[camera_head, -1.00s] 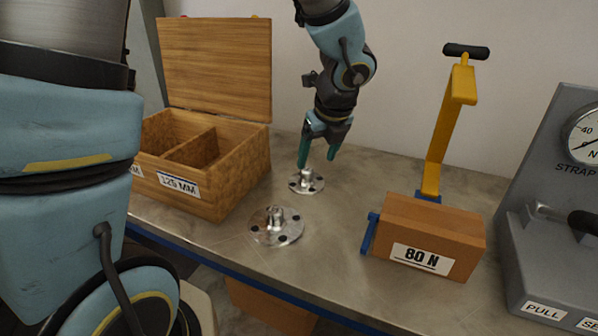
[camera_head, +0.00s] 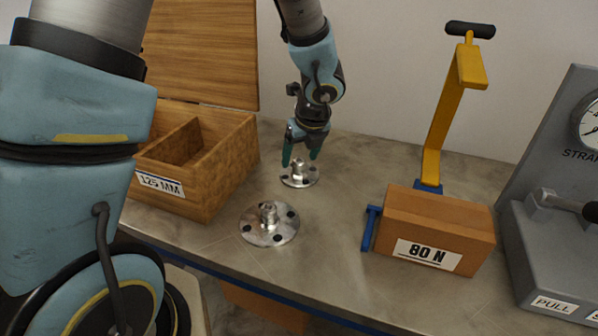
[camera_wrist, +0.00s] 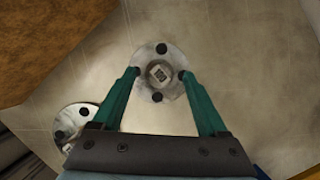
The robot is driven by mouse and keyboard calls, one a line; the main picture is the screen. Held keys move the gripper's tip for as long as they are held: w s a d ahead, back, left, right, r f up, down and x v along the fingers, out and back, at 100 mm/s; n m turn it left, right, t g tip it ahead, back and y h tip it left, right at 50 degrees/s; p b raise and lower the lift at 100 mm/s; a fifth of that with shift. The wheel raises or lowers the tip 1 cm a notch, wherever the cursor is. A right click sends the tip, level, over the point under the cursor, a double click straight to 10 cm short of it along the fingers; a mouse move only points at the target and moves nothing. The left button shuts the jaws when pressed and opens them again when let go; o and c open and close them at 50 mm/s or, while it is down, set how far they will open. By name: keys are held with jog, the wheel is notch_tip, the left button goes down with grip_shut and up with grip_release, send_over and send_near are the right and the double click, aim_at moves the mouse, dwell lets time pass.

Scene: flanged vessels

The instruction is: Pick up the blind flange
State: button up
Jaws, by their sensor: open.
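Two round metal flanges with central hubs and dark bolt holes lie on the bench in the head view. The smaller one (camera_head: 299,181) is farther back, and the larger one (camera_head: 252,228) is nearer the front. I cannot tell from any marking which is the blind flange. My gripper (camera_head: 300,159) points down over the smaller flange, its green fingers open around the hub. In the wrist view, this flange (camera_wrist: 160,94) is centred between my fingertips (camera_wrist: 158,73). The larger flange (camera_wrist: 75,115) is partly hidden at lower left. I cannot tell whether the fingers touch the hub.
An open wooden box (camera_head: 222,165) labelled 125 MM stands left of the flanges. A brown block (camera_head: 436,226) marked 80 N with a yellow handle (camera_head: 442,115) stands right. A grey gauge unit (camera_head: 550,235) is farther right. Bare bench lies between flanges and block.

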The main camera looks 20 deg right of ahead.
jog(key=shift+x, duration=1.3)
grip_shut()
jog(key=shift+r, duration=0.1)
